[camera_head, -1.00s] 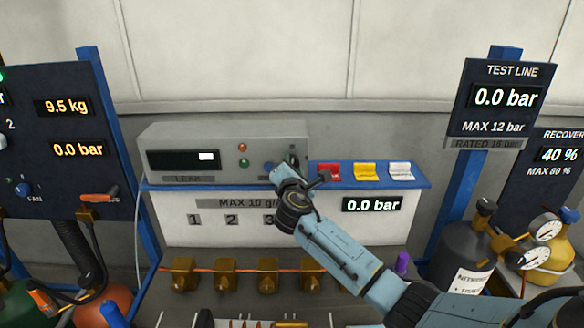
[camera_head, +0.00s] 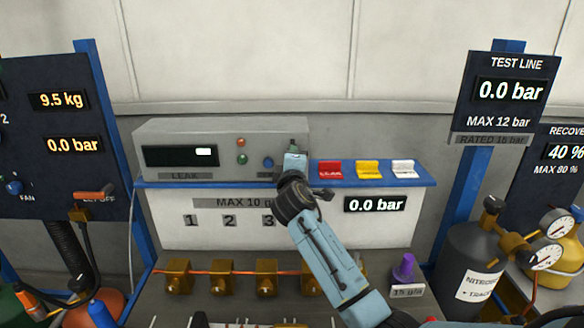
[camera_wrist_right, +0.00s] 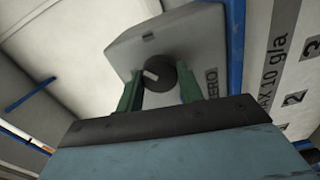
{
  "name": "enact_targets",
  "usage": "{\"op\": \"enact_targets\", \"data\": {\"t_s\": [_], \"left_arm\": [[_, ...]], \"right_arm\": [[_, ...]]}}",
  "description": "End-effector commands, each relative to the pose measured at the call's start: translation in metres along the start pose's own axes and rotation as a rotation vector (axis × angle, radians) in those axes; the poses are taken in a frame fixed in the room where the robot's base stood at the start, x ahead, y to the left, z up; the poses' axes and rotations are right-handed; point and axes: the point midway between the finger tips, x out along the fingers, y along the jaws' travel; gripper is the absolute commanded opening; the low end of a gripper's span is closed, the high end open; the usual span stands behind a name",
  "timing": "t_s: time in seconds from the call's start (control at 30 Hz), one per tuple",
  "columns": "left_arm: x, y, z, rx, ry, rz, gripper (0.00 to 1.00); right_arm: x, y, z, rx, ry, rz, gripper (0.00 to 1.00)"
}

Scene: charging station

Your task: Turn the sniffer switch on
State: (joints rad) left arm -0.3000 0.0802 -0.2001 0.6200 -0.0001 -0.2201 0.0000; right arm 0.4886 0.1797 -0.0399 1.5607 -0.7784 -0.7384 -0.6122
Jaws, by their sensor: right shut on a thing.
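The grey leak-detector box (camera_head: 215,132) stands on the blue-edged shelf, with a dark display, red and green lamps and a blue knob (camera_head: 268,162) on its front. My right gripper (camera_head: 293,160) is at the right end of that front and hides what it holds in the head view. In the right wrist view, a round black switch knob (camera_wrist_right: 171,77) with a pale pointer mark lies between the green fingers of my right gripper (camera_wrist_right: 160,84), which is shut on it. The mark points left and slightly up in that view. My left gripper is not in view.
Red (camera_head: 330,169), yellow (camera_head: 368,169) and white (camera_head: 403,168) tilted pieces sit on the shelf right of my gripper. Brass valves (camera_head: 222,277) line the bench below.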

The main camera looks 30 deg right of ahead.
Motion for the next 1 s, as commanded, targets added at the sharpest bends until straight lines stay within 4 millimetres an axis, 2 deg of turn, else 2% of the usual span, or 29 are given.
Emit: {"op": "enact_targets", "data": {"t_s": [0.5, 0.8, 1.0], "left_arm": [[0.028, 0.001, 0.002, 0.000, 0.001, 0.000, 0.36], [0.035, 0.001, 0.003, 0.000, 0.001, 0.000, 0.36], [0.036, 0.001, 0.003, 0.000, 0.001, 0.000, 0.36]], "right_arm": [[0.000, -0.002, 0.000, 0.458, -0.002, -0.003, 0.14], [0.000, -0.001, 0.000, 0.617, 0.000, -0.003, 0.14], [0.000, -0.001, 0.000, 0.662, -0.001, -0.002, 0.14]]}}
